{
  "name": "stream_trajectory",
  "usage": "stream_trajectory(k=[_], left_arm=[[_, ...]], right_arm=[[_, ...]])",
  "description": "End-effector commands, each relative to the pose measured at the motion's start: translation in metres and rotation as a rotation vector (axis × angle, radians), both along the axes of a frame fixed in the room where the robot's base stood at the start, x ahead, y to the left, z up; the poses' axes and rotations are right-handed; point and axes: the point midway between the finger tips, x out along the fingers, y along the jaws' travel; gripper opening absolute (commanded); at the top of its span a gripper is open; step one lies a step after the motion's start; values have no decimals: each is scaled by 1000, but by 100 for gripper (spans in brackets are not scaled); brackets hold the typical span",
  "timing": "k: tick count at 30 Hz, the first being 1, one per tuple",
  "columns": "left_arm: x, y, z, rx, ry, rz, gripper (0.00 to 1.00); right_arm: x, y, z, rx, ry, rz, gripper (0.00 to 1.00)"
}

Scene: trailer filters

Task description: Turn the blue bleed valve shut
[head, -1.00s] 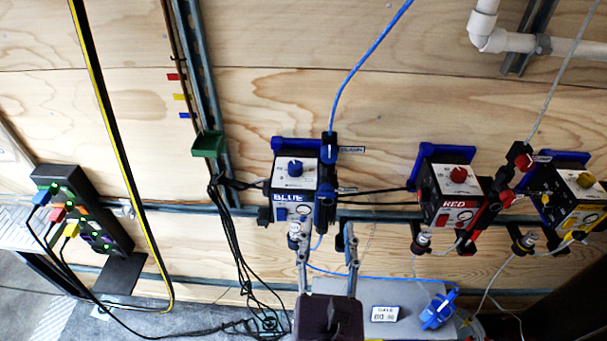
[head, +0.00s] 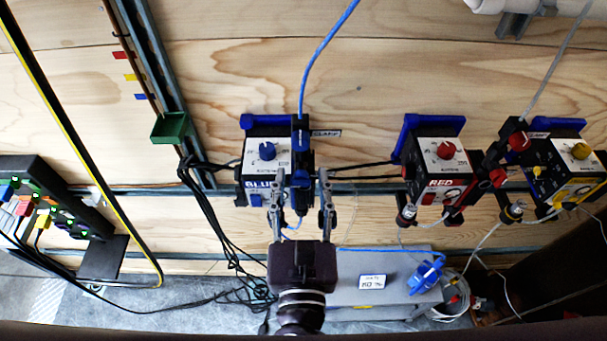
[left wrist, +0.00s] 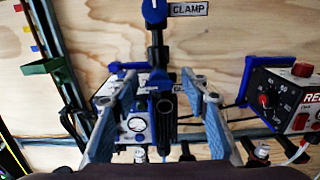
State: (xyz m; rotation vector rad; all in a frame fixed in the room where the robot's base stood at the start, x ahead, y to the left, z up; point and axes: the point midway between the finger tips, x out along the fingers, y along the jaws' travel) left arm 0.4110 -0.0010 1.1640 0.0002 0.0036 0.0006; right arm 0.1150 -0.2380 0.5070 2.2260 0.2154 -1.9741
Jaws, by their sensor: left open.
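The blue bleed valve (head: 300,179) appears as a small blue part on the black fitting at the right side of the blue unit (head: 253,170), below the blue clamp (head: 300,136). My left gripper (head: 299,186) is open, with its fingers on either side of this fitting. In the left wrist view, my left gripper (left wrist: 160,84) shows a dark round tube end (left wrist: 166,105) between its spread fingers, with blue parts behind it. The clamp's blue knob (left wrist: 155,10) is above. I cannot tell whether either finger touches the valve. My right gripper is out of view.
A red unit (head: 436,165) and a yellow unit (head: 571,170) are mounted to the right. Black cables hang left of the blue unit. A grey box (head: 390,298) with a blue plug (head: 426,274) stands below. A green holder (head: 170,128) is on the wall.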

Motion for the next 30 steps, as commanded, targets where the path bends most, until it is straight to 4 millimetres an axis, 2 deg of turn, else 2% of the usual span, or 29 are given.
stream_trajectory(k=[2,9,14,17,21,25,30], left_arm=[[0,0,0,1,0,0,42],[0,0,0,1,0,0,17],[0,0,0,1,0,1,0],[0,0,1,14,0,1,0],[0,0,4,119,1,0,0],[0,-1,3,216,1,-1,0],[0,-1,0,253,0,-1,0]], right_arm=[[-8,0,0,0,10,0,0],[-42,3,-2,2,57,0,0],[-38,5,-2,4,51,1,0],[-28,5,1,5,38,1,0],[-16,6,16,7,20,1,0],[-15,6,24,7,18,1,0],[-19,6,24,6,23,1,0]])
